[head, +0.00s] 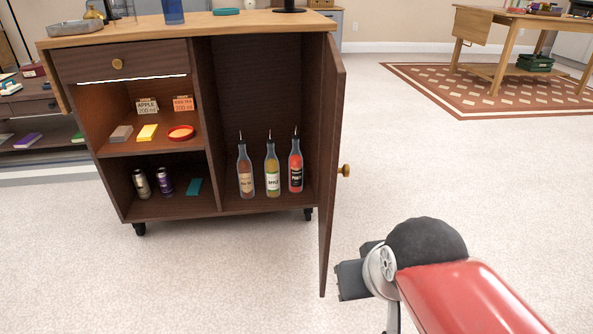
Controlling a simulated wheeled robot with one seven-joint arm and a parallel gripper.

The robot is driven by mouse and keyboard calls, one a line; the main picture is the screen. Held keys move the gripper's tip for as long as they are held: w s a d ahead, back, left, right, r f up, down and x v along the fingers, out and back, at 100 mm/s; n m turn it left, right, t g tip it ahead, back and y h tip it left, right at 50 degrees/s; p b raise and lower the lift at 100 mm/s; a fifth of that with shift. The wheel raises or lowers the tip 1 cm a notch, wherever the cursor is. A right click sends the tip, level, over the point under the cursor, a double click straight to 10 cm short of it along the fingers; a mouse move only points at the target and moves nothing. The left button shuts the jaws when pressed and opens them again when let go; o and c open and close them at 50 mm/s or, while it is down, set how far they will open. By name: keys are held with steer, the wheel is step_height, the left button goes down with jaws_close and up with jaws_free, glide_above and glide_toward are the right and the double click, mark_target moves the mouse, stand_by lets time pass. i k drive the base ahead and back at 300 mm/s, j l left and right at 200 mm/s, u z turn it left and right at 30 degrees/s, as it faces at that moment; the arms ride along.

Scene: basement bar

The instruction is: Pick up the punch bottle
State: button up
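Three bottles with thin pour spouts stand upright in a row in the tall right compartment of a dark wooden cabinet. The right one, with bright red contents and a dark label that seems to read "PUNCH", is the punch bottle (295,172). It stands nearest the open door, with its front in plain view. The middle bottle (272,172) is yellowish with a pale label, and the left bottle (246,174) is brownish red. My gripper (350,280) is low at the right, outside the door and well apart from the bottles. Its fingertips are not clear.
The open cabinet door (333,170) juts forward between my gripper and the bottles. The left shelves hold two cans (153,182), cards and a red dish (181,132). Carpet (230,275) before the cabinet is clear. A wooden table (520,22) stands far right.

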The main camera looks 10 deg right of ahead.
mark_target(295, 159)
steer(key=i+j+z, duration=0.2)
steer(key=i+j, duration=0.15)
steer(key=i+j+z, duration=0.35)
steer(key=i+j, duration=0.25)
steer(key=j, duration=0.25)
steer(key=i+j+z, duration=0.2)
steer(key=j, duration=0.3)
steer(key=i, duration=0.05)
